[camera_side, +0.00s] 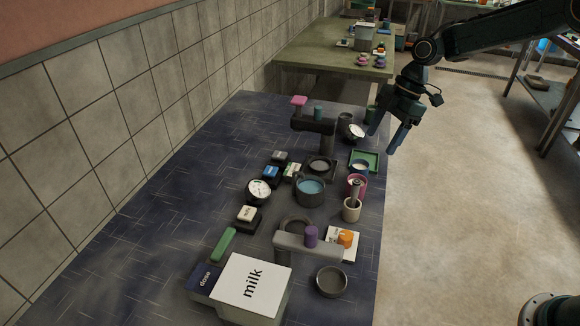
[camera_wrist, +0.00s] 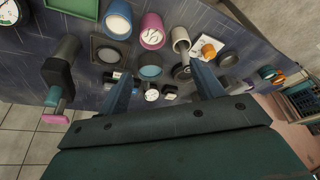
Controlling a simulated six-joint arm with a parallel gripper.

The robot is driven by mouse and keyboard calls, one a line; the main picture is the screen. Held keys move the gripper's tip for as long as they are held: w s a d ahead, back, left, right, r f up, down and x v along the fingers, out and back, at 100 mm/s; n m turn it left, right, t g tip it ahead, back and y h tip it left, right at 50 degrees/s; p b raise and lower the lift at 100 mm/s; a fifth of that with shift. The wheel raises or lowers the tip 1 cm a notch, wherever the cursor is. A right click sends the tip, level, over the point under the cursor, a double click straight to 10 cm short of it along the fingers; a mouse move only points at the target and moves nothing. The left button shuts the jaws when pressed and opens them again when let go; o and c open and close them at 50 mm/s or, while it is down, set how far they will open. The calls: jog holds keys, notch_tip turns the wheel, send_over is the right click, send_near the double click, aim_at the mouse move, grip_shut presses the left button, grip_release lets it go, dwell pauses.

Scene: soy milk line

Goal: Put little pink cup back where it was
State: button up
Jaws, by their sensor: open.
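The little pink cup (camera_side: 357,181) stands near the right edge of the dark blue table, behind a cream cup (camera_side: 351,211) with a grey handle rising from it. In the wrist view the pink cup (camera_wrist: 152,38) shows at the top, with something pale inside. My gripper (camera_side: 388,134) is open and empty, raised over the table's right edge near its far end, apart from the cup. In the wrist view its two fingers (camera_wrist: 164,76) are spread, with the pink cup beyond them.
A green tray (camera_side: 376,156) with a small blue-rimmed cup is just behind the pink cup. A blue-filled pot (camera_side: 310,190) stands to its left. A dark tap-like stand (camera_side: 327,140), a grey arm-like fixture (camera_side: 300,247) and a milk box (camera_side: 252,285) rise nearby. The table's left side is mostly clear.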

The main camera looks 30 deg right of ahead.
jog(key=s+a+r+m+t+h, duration=0.25)
jog(key=s+r+m, duration=0.55)
jog(key=s+r, duration=0.65)
jog(key=s+d+m+t+h, duration=0.1)
jog(key=s+m, duration=0.7)
jog(key=s, duration=1)
jog(key=shift+d+f+t, duration=0.3)
jog(key=shift+d+t, duration=0.2)
jog(key=shift+t, duration=0.25)
jog(key=shift+h, duration=0.25)
